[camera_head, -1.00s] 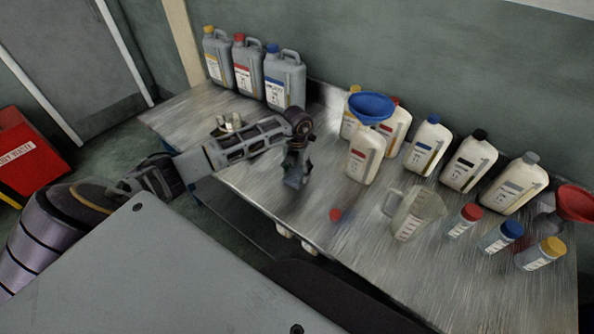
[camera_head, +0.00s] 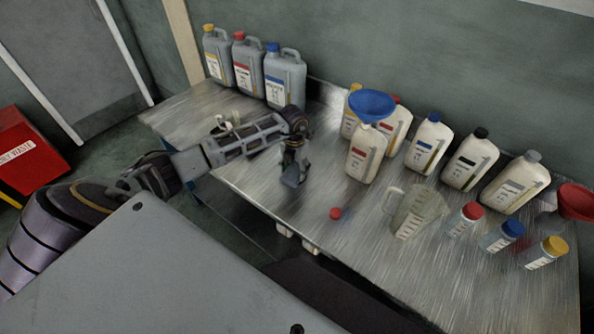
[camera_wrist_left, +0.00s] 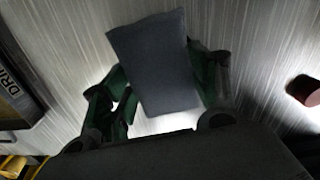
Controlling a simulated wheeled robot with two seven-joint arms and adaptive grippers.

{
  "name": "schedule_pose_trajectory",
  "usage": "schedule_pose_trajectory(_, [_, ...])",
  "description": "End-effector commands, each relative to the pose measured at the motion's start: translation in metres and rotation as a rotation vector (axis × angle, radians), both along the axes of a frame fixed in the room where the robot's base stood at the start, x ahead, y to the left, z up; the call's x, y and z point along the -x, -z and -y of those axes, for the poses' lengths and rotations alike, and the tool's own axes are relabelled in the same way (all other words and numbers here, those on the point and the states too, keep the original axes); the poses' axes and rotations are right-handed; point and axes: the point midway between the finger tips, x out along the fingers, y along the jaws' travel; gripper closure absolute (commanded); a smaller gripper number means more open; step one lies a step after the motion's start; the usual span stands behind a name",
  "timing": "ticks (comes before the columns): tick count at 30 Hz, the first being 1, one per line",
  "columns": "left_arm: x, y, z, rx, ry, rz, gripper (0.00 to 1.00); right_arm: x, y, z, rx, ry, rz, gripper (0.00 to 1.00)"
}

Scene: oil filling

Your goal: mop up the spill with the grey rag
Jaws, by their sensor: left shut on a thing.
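The grey rag (camera_wrist_left: 155,62) is a flat, folded-looking piece between the green-lined fingers of my left gripper (camera_wrist_left: 165,85) in the left wrist view. My left gripper (camera_head: 292,168) is shut on it. In the head view the rag (camera_head: 293,178) hangs below the gripper, low over the metal bench near its front edge. I cannot tell whether it touches the bench. I cannot make out a spill; the gripper and rag hide part of the bench top. My right gripper is not in view.
A red cap (camera_head: 335,213) lies right of the rag. A clear measuring jug (camera_head: 415,215), small bottles and several white jugs stand to the right, one with a blue funnel (camera_head: 371,104). Grey canisters (camera_head: 284,80) stand at the back left.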

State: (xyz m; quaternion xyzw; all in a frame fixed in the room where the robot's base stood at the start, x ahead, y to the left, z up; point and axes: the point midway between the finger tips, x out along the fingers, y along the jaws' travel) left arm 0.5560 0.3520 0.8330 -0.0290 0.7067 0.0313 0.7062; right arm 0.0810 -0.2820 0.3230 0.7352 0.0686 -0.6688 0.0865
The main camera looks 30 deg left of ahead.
Motion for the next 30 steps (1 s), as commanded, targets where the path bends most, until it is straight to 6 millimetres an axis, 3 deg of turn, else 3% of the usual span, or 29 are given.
schedule_pose_trajectory(13, [0.0, 0.0, -0.039, -0.001, -0.002, 0.001, 0.59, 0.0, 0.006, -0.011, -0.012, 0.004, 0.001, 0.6])
schedule_pose_trajectory(24, [0.0, 0.0, -0.038, 0.0, -0.001, 0.001, 0.59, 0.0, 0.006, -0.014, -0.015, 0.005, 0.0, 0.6])
schedule_pose_trajectory(30, [0.0, 0.0, -0.026, 0.002, 0.002, 0.001, 0.59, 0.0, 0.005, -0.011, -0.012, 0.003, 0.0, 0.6])
